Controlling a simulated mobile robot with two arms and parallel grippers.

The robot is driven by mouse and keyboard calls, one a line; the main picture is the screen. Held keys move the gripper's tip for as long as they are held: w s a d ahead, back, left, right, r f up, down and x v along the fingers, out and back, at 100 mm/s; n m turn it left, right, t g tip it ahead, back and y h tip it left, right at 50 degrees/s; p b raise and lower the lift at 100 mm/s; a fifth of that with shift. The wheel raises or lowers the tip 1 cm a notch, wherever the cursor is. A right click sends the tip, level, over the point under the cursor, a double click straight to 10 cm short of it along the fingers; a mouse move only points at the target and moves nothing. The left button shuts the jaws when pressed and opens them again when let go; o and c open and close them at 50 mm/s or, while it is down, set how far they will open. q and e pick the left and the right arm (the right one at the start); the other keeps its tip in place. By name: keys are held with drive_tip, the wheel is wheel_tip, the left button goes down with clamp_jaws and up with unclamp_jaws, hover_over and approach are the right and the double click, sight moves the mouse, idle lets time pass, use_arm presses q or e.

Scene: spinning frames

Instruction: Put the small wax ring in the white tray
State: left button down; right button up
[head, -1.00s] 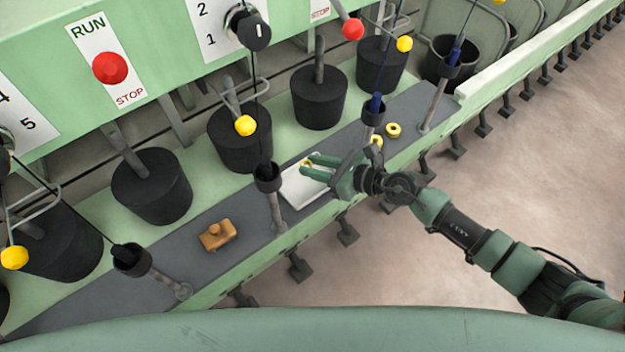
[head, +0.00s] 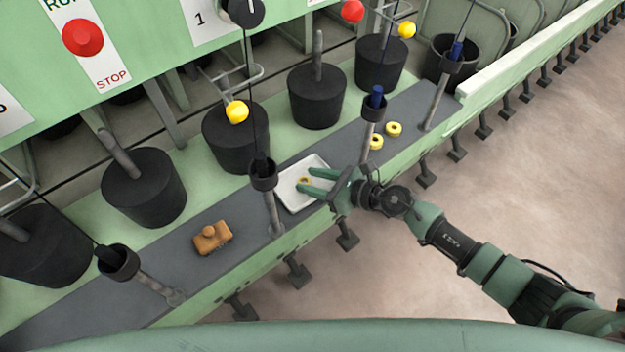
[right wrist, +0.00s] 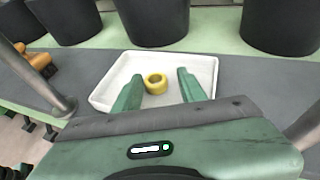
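The small yellow wax ring (head: 305,181) lies in the white tray (head: 289,186) on the grey shelf. In the right wrist view the ring (right wrist: 156,83) rests flat on the floor of the tray (right wrist: 206,70). My right gripper (head: 304,182) is open over the tray. Its green fingers (right wrist: 158,88) stand apart on either side of the ring, with a gap on both sides. My left gripper is not in view.
Two more yellow rings, one nearer (head: 376,142) and one farther (head: 393,129), lie on the shelf to the right. A brown wooden brush-like block (head: 212,238) lies to the left. Posts with black cups (head: 263,175) rise along the shelf. Black cans (head: 235,140) stand behind.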

drive_tip(key=shift+r+p, duration=0.25)
drive_tip(key=shift+p, duration=0.05)
drive_tip(key=b+v, duration=0.1)
drive_tip(key=v, duration=1.1)
